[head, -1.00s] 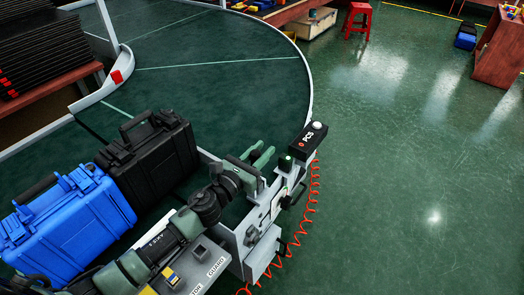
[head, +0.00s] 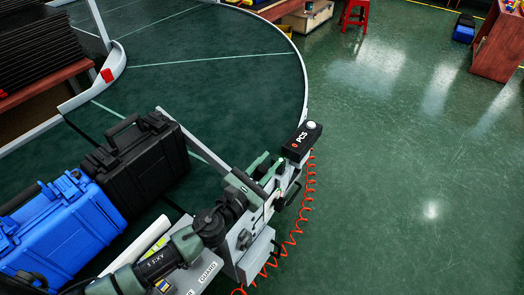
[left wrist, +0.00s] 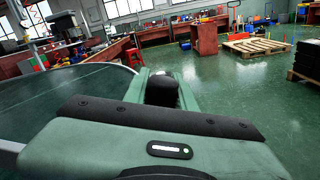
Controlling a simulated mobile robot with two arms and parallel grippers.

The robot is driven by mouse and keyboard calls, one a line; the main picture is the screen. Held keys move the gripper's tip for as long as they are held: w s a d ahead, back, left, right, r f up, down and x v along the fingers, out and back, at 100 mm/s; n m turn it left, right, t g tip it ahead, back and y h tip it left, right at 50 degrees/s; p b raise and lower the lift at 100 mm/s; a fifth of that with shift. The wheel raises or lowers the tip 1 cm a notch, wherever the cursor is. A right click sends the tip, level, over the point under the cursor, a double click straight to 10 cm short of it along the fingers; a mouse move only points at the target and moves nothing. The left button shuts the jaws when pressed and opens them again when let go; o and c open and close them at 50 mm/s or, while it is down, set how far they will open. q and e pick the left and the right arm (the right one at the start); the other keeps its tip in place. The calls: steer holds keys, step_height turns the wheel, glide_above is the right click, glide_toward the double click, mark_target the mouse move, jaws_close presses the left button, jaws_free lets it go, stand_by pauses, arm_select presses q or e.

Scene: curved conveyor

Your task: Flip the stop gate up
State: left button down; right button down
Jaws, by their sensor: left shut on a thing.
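My left gripper (head: 266,172) is at the grey gate unit at the conveyor's near right edge, beside the black PCS box. In the left wrist view, its green fingers (left wrist: 160,88) are shut on a rounded black knob (left wrist: 162,92), seemingly the stop gate's handle. The gripper and arm hide much of the gate mechanism (head: 243,240) in the head view. A pale bar (head: 185,133) runs diagonally from beside the black case towards the gripper; I cannot tell whether it is the gate itself. My right gripper is not in view.
The black case (head: 145,165) and blue case (head: 70,225) stand on the dark curved conveyor (head: 220,70), left of the arm. The PCS box (head: 302,141) rises close beyond the gripper. A coiled orange cable (head: 309,190) hangs along the outer side. The floor to the right is clear.

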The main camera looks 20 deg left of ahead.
arm_select(q)
steer(key=s+d+f+m+b, duration=0.1)
steer(key=s+d+f+m, duration=0.2)
steer(key=d+f+m, duration=0.4)
steer(key=shift+d+f+m, duration=0.4)
steer(key=shift+f+m, duration=1.3)
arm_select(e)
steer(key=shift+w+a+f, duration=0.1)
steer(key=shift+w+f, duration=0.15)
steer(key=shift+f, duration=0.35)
arm_select(q)
steer(key=shift+s, duration=0.1)
steer(key=c, duration=1.1)
jaws_free()
steer(key=shift+c, duration=0.2)
steer(key=shift+a, duration=0.1)
steer(key=shift+r, duration=0.1)
steer(key=b+v, duration=0.1)
steer(key=v, duration=0.6)
steer(key=shift+s+a, duration=0.15)
steer(key=shift+s, duration=0.1)
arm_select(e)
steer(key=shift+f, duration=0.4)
